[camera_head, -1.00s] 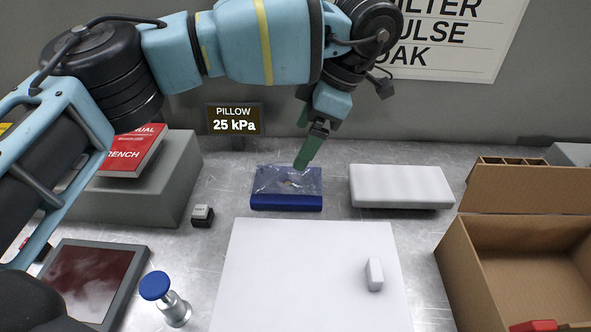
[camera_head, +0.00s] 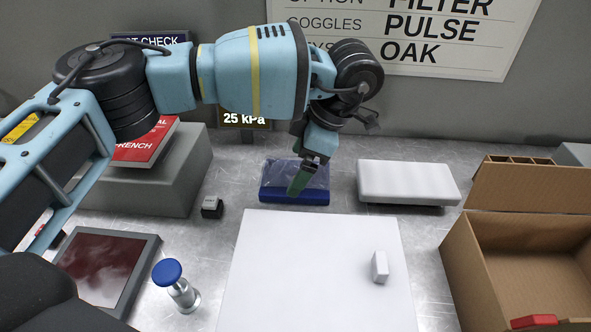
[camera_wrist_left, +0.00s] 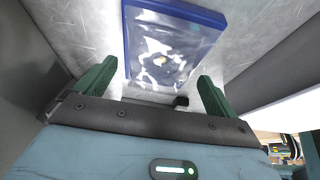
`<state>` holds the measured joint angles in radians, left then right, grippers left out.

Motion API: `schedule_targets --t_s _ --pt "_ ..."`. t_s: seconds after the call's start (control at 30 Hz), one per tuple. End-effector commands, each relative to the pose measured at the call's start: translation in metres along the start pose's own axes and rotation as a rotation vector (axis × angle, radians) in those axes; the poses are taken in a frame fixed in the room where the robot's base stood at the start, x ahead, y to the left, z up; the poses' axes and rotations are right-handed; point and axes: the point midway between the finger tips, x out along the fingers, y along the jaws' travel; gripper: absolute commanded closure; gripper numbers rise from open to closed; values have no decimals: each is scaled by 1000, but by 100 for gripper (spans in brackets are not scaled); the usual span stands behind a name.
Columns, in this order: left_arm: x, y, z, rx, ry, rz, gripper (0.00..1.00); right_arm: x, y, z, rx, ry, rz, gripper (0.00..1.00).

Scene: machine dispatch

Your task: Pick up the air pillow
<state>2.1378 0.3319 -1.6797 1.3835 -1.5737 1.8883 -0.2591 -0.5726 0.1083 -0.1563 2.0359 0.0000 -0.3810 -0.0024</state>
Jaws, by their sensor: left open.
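The air pillow (camera_head: 283,176) is a clear, shiny plastic pouch lying on a blue base (camera_head: 290,198) at the back middle of the metal bench. In the left wrist view the clear air pillow (camera_wrist_left: 165,55) lies just ahead of the fingers, with the blue rim (camera_wrist_left: 127,40) around part of it. My left gripper (camera_head: 297,184) hangs over the pillow from above, its green fingers pointing down. In the left wrist view the fingers of the gripper (camera_wrist_left: 155,88) are spread wide with nothing between them. I cannot tell whether a finger touches the pillow. My right gripper is not in view.
A white board (camera_head: 320,270) with a small white block (camera_head: 380,267) lies in front. A pale pad (camera_head: 408,182) sits to the right, then an open cardboard box (camera_head: 480,270). A grey block with a red manual (camera_head: 145,145), a screen (camera_head: 105,265) and a blue-topped button (camera_head: 168,272) are at left.

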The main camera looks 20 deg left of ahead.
Motion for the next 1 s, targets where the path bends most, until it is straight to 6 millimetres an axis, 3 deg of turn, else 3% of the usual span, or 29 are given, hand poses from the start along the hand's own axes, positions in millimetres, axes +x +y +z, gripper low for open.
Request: schedule_targets --t_s 0.23,0.6,0.87,1.0 --pt "4 0 0 0 -1 0 5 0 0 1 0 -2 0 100" --pt "3 0 0 0 -1 0 53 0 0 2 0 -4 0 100" --pt "1 0 -1 0 -1 1 53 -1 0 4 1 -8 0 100" --pt "-13 0 -6 -1 -2 3 53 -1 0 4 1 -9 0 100"
